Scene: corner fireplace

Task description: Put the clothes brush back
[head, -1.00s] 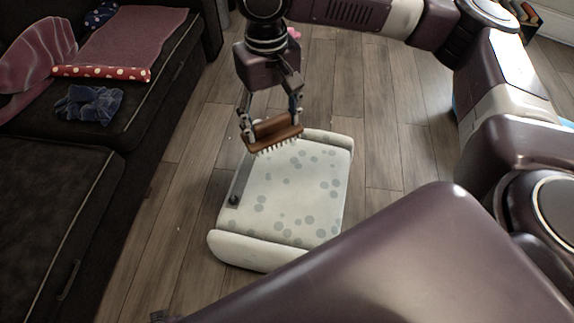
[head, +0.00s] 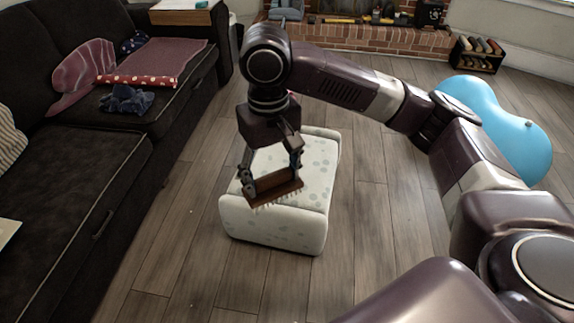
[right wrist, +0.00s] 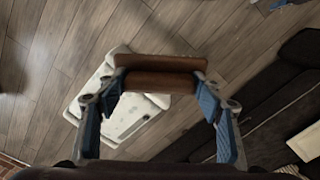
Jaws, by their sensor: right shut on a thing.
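The clothes brush (head: 275,190) has a brown wooden back and pale bristles that point down. My right gripper (head: 272,183) is shut on it, one finger at each end, and holds it in front of the white spotted ottoman (head: 315,225) in the head view. In the right wrist view the brush (right wrist: 160,82) lies across between the blue fingertips of the right gripper (right wrist: 162,84), with the ottoman (right wrist: 128,125) beyond and below.
A dark sofa (head: 75,200) on the left holds a pink cloth (head: 155,62), a blue cloth (head: 127,101) and a red dotted strip. A blue peanut-shaped ball (head: 500,130) and a small shoe rack (head: 477,55) are at right. The wooden floor between is clear.

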